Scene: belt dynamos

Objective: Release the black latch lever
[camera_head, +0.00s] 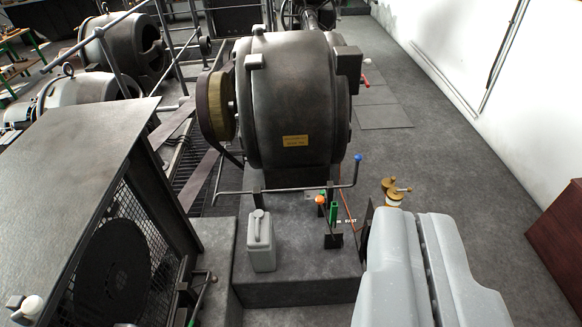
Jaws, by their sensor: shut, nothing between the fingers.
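A stand of small levers (333,240) is on the grey plinth in front of the large dark dynamo (295,100). It has an orange-knobbed lever (320,200) and a green handle (333,213), with dark plates at their feet. A dark upright piece (366,222) stands just right of them, partly hidden by my gripper. I cannot tell which dark part is the black latch lever. My gripper (422,216) is at the lower right, its two grey fingers shut together and empty. In the picture it is right of the lever stand; the gap in depth is unclear.
A grey jerrycan (262,243) stands on the plinth left of the levers. A rail with a blue knob (357,158) crosses behind. Brass fittings (395,190) show beyond my gripper. A meshed cabinet (85,165) fills the left. The floor (480,165) at right is clear.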

